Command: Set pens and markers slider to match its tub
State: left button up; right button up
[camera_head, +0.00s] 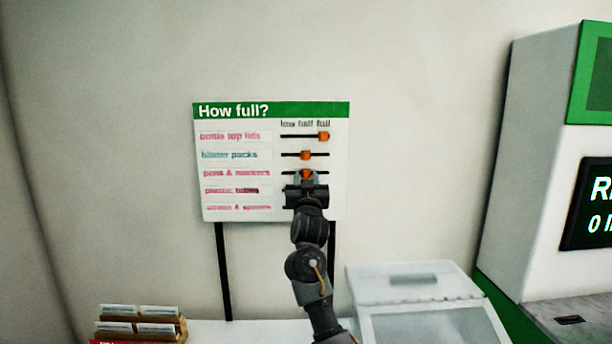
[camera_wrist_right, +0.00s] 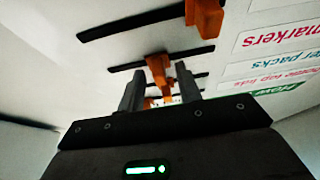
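The pens and markers slider, an orange knob (camera_head: 306,173), sits near the middle of its black track on the "How full?" board (camera_head: 235,215). My right gripper (camera_head: 306,184) is just in front of and below it and covers the lower tracks. In the right wrist view, turned upside down, the same knob (camera_wrist_right: 158,66) shows between the two fingertips of my open gripper (camera_wrist_right: 159,72), with gaps on both sides. Whether the tips reach around it in depth, I cannot tell. My left gripper is out of view. No tub of pens and markers is visible.
The bottle top lids knob (camera_head: 324,136) is at full, the blister packs knob (camera_head: 306,155) near half. Another knob (camera_wrist_right: 205,18) is close by in the wrist view. A pale lidded box (camera_head: 365,287), a card holder (camera_head: 140,325) and a large machine (camera_head: 530,170) stand around.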

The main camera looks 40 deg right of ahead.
grip_shut()
dwell(0.3)
